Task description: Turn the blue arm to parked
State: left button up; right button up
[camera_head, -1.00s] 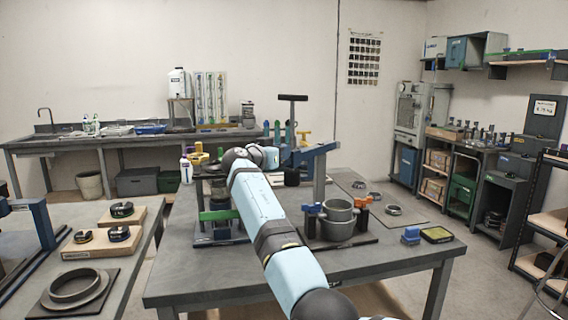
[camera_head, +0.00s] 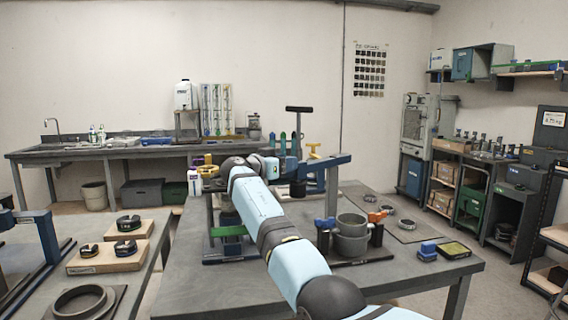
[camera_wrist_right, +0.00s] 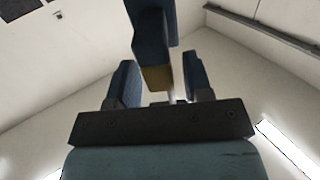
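The blue arm (camera_head: 325,163) is a long bar on top of a grey post on the middle table, lying roughly across the head view. My right gripper (camera_head: 281,166) is at its left end, partly hidden by my wrist. In the right wrist view a blue bar with a yellow lower part (camera_wrist_right: 155,65) stands between the two blue fingers of my right gripper (camera_wrist_right: 162,82). Gaps show on both sides, so the fingers look open around it. Contact is not clear. No parked mark can be made out. My left gripper is not in view.
A black T-handle (camera_head: 299,110) rises behind the blue arm. A grey ring fixture (camera_head: 351,240) with blue and orange handles stands in front of the post. A blue block (camera_head: 427,251) lies at the table's right. The left table (camera_head: 140,290) holds wooden blocks and rings.

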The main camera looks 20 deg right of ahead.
jog(key=p+v, duration=0.1)
jog(key=v, duration=1.2)
jog(key=shift+s+a, duration=0.2)
jog(key=shift+a, duration=0.1)
